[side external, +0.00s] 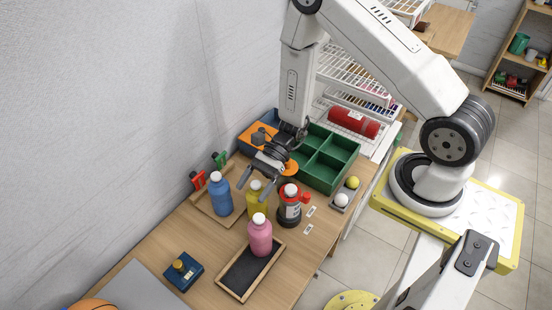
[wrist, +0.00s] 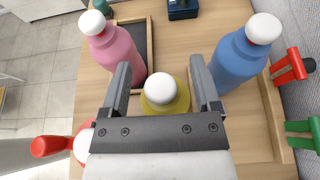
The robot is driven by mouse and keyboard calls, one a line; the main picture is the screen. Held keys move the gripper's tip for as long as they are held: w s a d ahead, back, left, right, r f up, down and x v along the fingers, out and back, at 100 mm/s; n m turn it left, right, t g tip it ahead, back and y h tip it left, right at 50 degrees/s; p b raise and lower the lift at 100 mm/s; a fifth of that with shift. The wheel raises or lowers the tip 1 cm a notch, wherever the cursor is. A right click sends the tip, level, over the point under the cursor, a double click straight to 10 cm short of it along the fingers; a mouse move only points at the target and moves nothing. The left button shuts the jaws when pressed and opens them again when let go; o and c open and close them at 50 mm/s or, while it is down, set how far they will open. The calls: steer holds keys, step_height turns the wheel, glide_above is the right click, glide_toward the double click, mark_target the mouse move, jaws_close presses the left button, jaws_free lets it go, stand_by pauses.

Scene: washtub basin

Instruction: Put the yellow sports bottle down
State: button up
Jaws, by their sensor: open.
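The yellow sports bottle (side external: 256,200) with a white cap stands upright on the wooden table, between the blue bottle and the dark bottle with a red handle. My gripper (side external: 257,185) is open above and around its top. In the wrist view the yellow bottle (wrist: 165,97) sits between the two spread fingers of my gripper (wrist: 160,85), with a visible gap on each side. Its lower body is hidden by the gripper's palm in the wrist view.
A blue bottle (side external: 219,194) stands left, a pink bottle (side external: 260,236) on a black-lined tray (side external: 233,278) in front, and a dark bottle with red handle (side external: 290,206) right. A green divided crate (side external: 325,158) is behind. Bare table (side external: 150,238) lies front left.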

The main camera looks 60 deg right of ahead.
steer(key=shift+a+f, duration=0.2)
steer(key=shift+a, duration=0.3)
jaws_close()
